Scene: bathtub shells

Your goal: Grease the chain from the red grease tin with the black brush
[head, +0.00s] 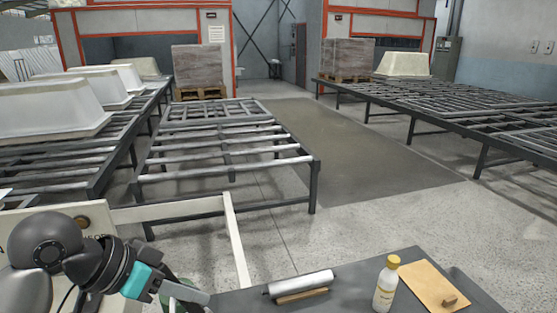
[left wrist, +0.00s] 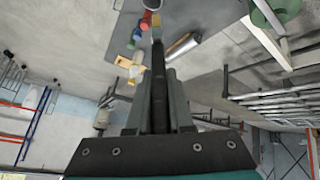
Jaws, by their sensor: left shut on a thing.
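My left gripper (head: 188,293) is low in the head view, at the left edge of the grey table (head: 350,278). In the left wrist view its fingers (left wrist: 158,98) are shut on a long dark handle, which looks like the black brush (left wrist: 158,68). A small red thing (left wrist: 146,20), perhaps the red grease tin, is just left of that tip. I cannot tell whether they touch. I cannot make out the chain in either view. My right gripper is not in view.
On the table are a silver roll (head: 300,282), a wooden strip (head: 302,296), a yellow-capped bottle (head: 386,285) and a brown sheet (head: 428,286) with a small block. A small blue thing (left wrist: 152,5) is near the red one. Metal racks (head: 230,150) stand beyond; the floor aisle (head: 360,160) is clear.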

